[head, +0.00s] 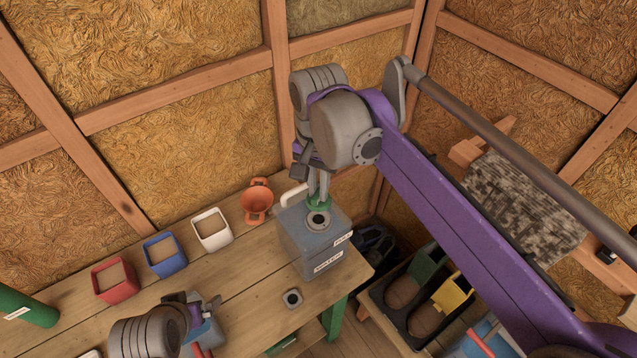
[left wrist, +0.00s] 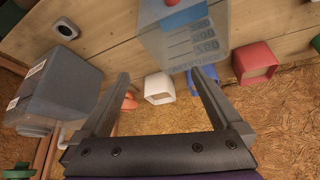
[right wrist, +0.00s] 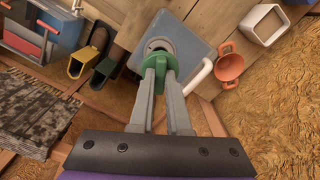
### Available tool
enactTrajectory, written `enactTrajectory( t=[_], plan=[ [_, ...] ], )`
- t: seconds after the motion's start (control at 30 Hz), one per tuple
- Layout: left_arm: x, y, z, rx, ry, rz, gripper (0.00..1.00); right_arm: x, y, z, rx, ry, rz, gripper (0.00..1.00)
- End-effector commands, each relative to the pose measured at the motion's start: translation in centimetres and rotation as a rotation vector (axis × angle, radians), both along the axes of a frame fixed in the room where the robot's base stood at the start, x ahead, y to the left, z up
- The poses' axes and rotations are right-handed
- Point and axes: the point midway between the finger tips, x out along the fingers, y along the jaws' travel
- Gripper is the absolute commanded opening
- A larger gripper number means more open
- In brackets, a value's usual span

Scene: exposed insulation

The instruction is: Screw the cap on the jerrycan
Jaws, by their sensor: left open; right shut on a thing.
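The jerrycan (head: 298,238) is a grey-blue box with a white handle and labels that seem to read "WATER" and "FULL". It stands upright near the right end of the bench and also shows in the left wrist view (left wrist: 58,92) and right wrist view (right wrist: 192,42). Its round opening (head: 318,221) on top is bare. My right gripper (head: 318,196) is shut on the green cap (right wrist: 157,60), which is close to the opening; whether they touch I cannot tell. My left gripper (left wrist: 163,75) is open and empty, over the bench left of the jerrycan.
On the wooden bench (head: 250,275) are an orange two-handled cup (head: 257,203), white (head: 212,231), blue (head: 165,254) and red (head: 113,280) containers, and a small square piece (head: 292,299). A translucent graduated container (left wrist: 190,45) stands below my left gripper. Bins (head: 455,292) are at the right.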

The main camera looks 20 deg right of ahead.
Motion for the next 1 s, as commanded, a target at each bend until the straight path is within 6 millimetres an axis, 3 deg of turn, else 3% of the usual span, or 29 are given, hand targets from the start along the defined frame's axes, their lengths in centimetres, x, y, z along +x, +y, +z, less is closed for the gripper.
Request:
enactTrajectory(
  t=[0.2, 0.4, 1.0],
  plan=[
    [-0.8, 0.0, -1.9, 0.000, 0.016, 0.000, 0.99, -0.1, 0.0, -2.6, 0.000, 0.003, 0.000, 0.00],
    [-1.2, 0.0, -2.7, 0.000, 0.022, 0.000, 0.99, 0.0, 0.0, -3.8, 0.000, 0.000, 0.000, 0.00],
    [-1.2, 0.0, -2.7, 0.000, 0.022, 0.000, 0.99, 0.0, 0.0, -3.9, 0.000, -0.001, 0.000, 0.00]
  ],
)
